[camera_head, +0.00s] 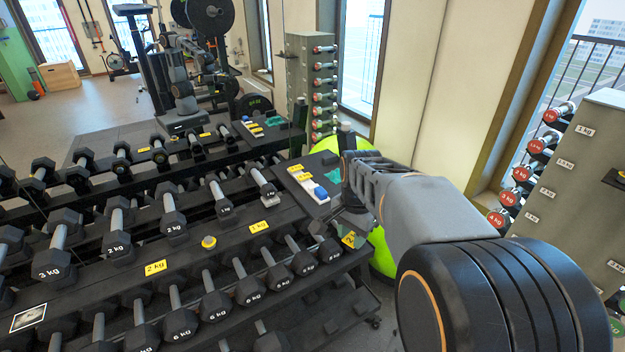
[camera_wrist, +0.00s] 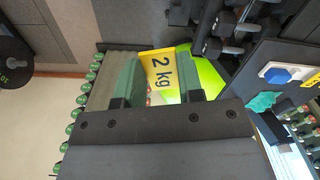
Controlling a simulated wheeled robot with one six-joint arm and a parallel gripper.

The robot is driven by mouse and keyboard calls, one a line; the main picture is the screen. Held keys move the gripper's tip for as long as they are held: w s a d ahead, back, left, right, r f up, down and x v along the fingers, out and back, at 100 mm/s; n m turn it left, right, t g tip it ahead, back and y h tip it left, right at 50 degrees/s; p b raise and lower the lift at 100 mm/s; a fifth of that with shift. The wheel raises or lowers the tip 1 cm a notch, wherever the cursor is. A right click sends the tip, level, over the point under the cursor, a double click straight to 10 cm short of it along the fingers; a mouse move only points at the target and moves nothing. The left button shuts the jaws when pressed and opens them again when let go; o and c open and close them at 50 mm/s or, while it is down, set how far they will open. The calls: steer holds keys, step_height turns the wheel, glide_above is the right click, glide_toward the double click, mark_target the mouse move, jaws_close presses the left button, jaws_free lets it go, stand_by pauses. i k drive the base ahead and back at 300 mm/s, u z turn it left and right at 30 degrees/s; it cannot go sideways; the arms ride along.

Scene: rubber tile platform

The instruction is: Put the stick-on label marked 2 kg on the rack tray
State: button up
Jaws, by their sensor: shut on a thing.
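My gripper (camera_head: 350,222) is above the right end of the dumbbell rack. In the wrist view its two green fingers (camera_wrist: 160,76) are shut on a yellow label marked 2 kg (camera_wrist: 161,70). Part of that label (camera_head: 350,239) shows below the gripper in the head view. The black rack tray (camera_head: 232,237) runs across the lower left, well left of my gripper. Its front strip carries another yellow 2 kg label (camera_head: 155,267) and a yellow 1 kg label (camera_head: 260,227), with a round yellow thing (camera_head: 209,242) between them.
A dark end shelf (camera_head: 285,172) by my gripper holds yellow labels (camera_head: 300,174), a blue-and-white block (camera_head: 320,193) and a teal cloth (camera_head: 335,175). Dumbbells fill the tiers. A lime ball (camera_head: 382,255) is behind my arm. A grey dumbbell stand (camera_head: 590,150) is at right.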

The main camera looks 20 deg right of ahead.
mark_target(327, 186)
steer(key=i, duration=0.95)
